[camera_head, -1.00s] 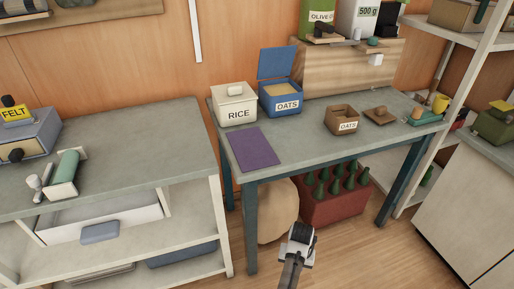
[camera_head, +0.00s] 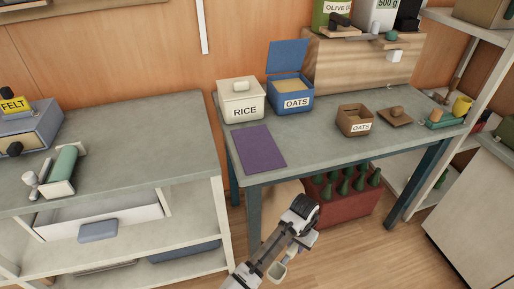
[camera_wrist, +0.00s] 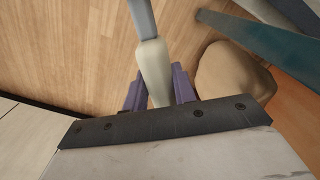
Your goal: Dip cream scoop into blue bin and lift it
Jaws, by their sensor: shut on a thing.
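The blue bin (camera_head: 292,105) labelled OATS stands at the back of the grey-topped table, its blue lid raised and pale oats showing inside. My gripper (camera_wrist: 157,88) is shut on the cream handle of the scoop (camera_wrist: 153,62), between its purple fingers. In the head view, my gripper (camera_head: 297,249) is low in front of the table, below its top and well away from the bin. The cream scoop (camera_head: 278,271) hangs there beside the gripper, partly hidden by it. In the wrist view the scoop's bowl is out of frame.
A white RICE box (camera_head: 241,104) stands just left of the bin. A purple mat (camera_head: 260,149) lies in front of them. A small brown OATS box (camera_head: 354,120) is to the right. A red crate of bottles (camera_head: 345,205) sits under the table. The floor in front is clear.

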